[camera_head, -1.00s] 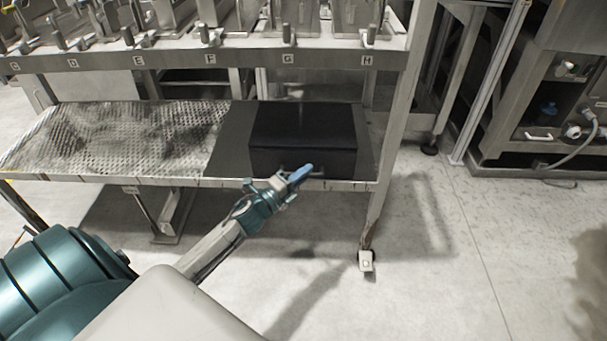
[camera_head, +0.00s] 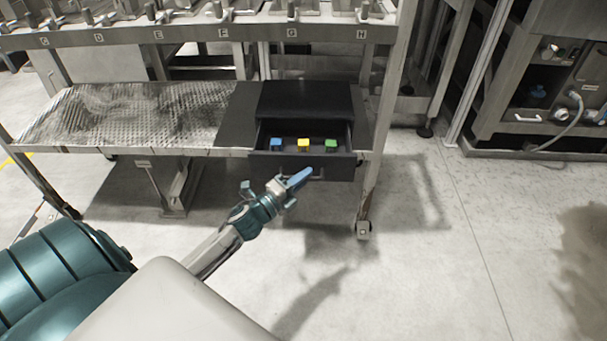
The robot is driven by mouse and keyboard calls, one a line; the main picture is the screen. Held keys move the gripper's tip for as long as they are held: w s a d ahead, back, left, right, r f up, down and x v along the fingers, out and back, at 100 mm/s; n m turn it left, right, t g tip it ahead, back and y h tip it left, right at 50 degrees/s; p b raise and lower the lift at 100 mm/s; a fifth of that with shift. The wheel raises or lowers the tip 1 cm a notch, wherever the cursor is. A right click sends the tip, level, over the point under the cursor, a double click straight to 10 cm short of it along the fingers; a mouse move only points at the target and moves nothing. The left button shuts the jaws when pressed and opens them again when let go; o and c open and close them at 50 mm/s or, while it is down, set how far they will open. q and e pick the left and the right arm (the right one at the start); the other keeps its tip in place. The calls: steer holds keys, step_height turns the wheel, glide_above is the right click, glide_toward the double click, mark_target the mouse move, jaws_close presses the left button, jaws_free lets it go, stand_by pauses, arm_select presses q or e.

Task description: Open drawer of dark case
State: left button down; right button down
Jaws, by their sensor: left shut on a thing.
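The dark case (camera_head: 305,98) sits on a dark mat at the right end of the lower shelf. Its drawer (camera_head: 338,166) is pulled out toward me, past the shelf's front edge. A blue block (camera_head: 276,143), a yellow block (camera_head: 303,143) and a green block (camera_head: 330,145) lie in a row inside. My left gripper (camera_head: 298,180) is at the drawer front and shut on the drawer's handle, which it partly hides. My right gripper is not in view.
The shelf (camera_head: 150,112) has a textured metal surface left of the mat. A rack leg (camera_head: 380,150) with a caster stands right of the drawer. Grey machinery (camera_head: 545,70) stands at the right. The floor in front is open.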

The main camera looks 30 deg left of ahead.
arm_select(q)
steer(key=shift+s+d, duration=0.3)
steer(key=shift+s, duration=0.15)
steer(key=c, duration=1.5)
jaws_free()
steer(key=shift+o, duration=0.2)
